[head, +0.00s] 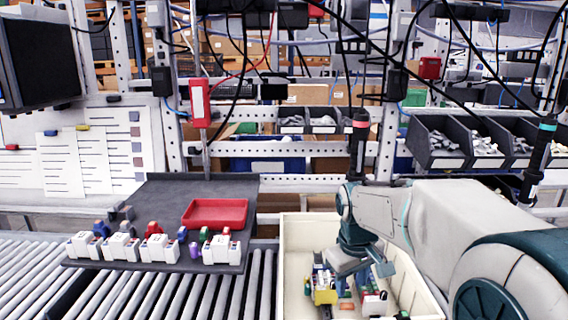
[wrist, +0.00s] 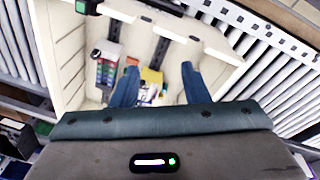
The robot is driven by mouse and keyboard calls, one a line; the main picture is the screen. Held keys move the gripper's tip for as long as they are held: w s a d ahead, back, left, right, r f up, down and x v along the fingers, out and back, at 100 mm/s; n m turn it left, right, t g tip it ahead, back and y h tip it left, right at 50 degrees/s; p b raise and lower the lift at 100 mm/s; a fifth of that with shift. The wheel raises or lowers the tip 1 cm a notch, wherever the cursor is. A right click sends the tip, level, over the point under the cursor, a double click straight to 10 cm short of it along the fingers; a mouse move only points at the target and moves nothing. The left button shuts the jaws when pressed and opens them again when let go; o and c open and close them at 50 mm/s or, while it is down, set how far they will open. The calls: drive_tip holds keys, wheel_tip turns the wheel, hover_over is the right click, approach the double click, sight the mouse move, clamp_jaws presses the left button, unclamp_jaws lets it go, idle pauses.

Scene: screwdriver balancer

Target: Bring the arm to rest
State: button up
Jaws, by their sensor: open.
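My gripper (head: 360,272) is open over the cream bin (head: 293,262), in the lower middle of the head view. My arm reaches in from the right. In the wrist view my gripper (wrist: 160,86) shows two blue fingers spread apart, with nothing seen held between them. Inside the bin below lie mixed small items, among them a yellow piece (head: 324,296), which also shows between the fingers in the wrist view (wrist: 152,77). My gripper and arm hide part of the bin. I cannot tell whether the fingers touch any item.
A dark tray (head: 165,195) on the roller conveyor left of the bin carries white blocks, small coloured parts and a red tray (head: 215,213). Screwdrivers hang behind the bin (head: 358,140) and at the right (head: 540,155). Dark parts bins (head: 440,155) stand at back right.

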drive_tip(key=s+f+m, duration=0.1)
drive_tip(key=s+m, duration=0.1)
drive_tip(key=s, duration=0.6)
drive_tip(key=s+f+m+t, duration=0.1)
drive_tip(key=s+m, duration=0.2)
drive_tip(key=s, duration=0.6)
drive_tip(key=shift+s+d+f+y, duration=0.25)
drive_tip(key=shift+d+y, duration=0.05)
drive_tip(key=shift+y, duration=0.1)
